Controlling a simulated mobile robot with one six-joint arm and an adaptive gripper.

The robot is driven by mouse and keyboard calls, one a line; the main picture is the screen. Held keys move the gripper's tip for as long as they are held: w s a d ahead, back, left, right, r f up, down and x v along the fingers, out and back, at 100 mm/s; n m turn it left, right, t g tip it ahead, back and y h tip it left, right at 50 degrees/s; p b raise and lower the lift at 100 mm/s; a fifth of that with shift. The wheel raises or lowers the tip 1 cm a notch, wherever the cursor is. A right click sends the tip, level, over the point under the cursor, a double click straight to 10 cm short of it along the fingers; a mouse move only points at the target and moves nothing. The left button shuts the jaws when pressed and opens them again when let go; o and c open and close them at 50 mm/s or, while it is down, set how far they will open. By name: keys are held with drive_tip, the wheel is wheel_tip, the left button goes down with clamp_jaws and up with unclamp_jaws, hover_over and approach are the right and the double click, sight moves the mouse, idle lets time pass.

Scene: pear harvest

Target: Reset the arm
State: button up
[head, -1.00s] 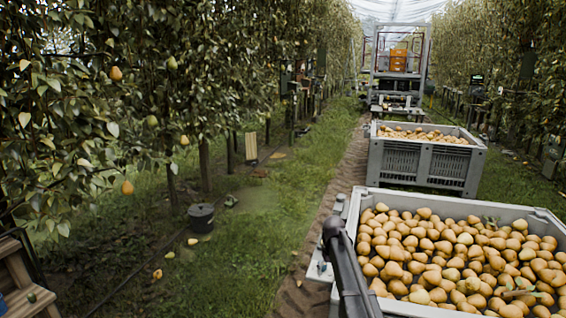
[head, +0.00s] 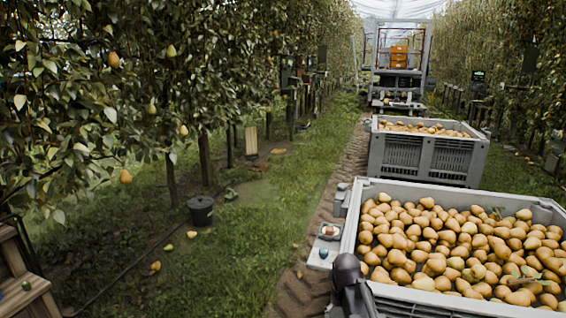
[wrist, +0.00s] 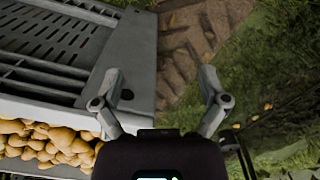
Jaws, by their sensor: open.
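My gripper (wrist: 160,84) shows in the wrist view with its two fingers spread wide and nothing between them. It is beside the outer wall of a grey pear bin (wrist: 125,50), over the brown track strip. Pears (wrist: 45,142) in the bin show at the lower left of that view. In the head view, a dark part of my arm (head: 350,285) stands at the bottom, at the near left corner of the front bin (head: 362,205). The gripper's fingers are not visible there.
A second pear bin (head: 400,155) stands behind the front one, with a cart carrying orange crates (head: 399,56) farther back. Pear trees with hanging pears (head: 126,177) line the left. A black bucket (head: 201,210) stands on the grass. Wooden steps (head: 18,275) are at lower left.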

drive_tip(key=s+f+m+b, duration=0.1)
drive_tip(key=s+f+b, duration=0.25)
drive_tip(key=s, duration=0.65)
wheel_tip(320, 180, up, 32)
drive_tip(key=p, duration=3.2)
drive_tip(key=shift+w+p, duration=0.2)
drive_tip(key=shift+p, duration=0.1)
drive_tip(key=shift+f, duration=0.1)
drive_tip(key=c, duration=0.5)
drive_tip(key=shift+d, duration=0.15)
